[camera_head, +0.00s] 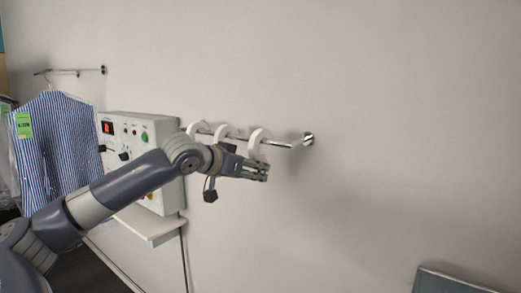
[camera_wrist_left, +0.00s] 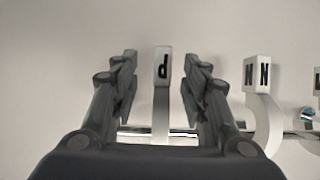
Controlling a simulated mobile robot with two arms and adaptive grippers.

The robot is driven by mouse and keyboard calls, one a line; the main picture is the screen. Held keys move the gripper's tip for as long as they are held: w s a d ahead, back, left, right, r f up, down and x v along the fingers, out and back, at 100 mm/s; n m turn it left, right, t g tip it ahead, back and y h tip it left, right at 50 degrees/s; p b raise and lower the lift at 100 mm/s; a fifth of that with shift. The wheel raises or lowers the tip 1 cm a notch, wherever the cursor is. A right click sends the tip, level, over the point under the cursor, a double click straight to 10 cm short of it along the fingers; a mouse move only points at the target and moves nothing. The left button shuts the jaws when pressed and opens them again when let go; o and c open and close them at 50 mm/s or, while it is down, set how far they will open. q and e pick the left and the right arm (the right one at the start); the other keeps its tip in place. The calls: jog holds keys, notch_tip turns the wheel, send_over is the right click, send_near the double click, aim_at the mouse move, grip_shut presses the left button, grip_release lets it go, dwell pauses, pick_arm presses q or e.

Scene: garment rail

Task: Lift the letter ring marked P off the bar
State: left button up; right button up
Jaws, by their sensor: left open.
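The letter ring marked P (camera_wrist_left: 162,68) is white and hangs on the metal bar (camera_wrist_left: 181,131). In the left wrist view its tag appears upside down. It stands between the two open fingers of my left gripper (camera_wrist_left: 161,60), with a gap on each side. In the head view the gripper (camera_head: 263,171) is at the rightmost ring (camera_head: 257,136), on the outer part of the bar (camera_head: 278,144); its letter is not readable there. My right gripper is not in view.
A white ring marked N (camera_wrist_left: 257,72) hangs to the right in the wrist view, and another is partly cut off beyond it. A control box (camera_head: 126,124) on a shelf and a striped shirt (camera_head: 65,135) are left. The wall to the right is mostly clear.

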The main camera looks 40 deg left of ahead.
pick_arm(q)
jog(key=p+x, duration=0.3)
jog(key=x, duration=0.1)
jog(key=shift+w+a+r, duration=0.2)
jog(key=shift+w+f, duration=0.25)
jog(key=shift+w, duration=0.2)
jog(key=shift+c, duration=0.6)
grip_shut()
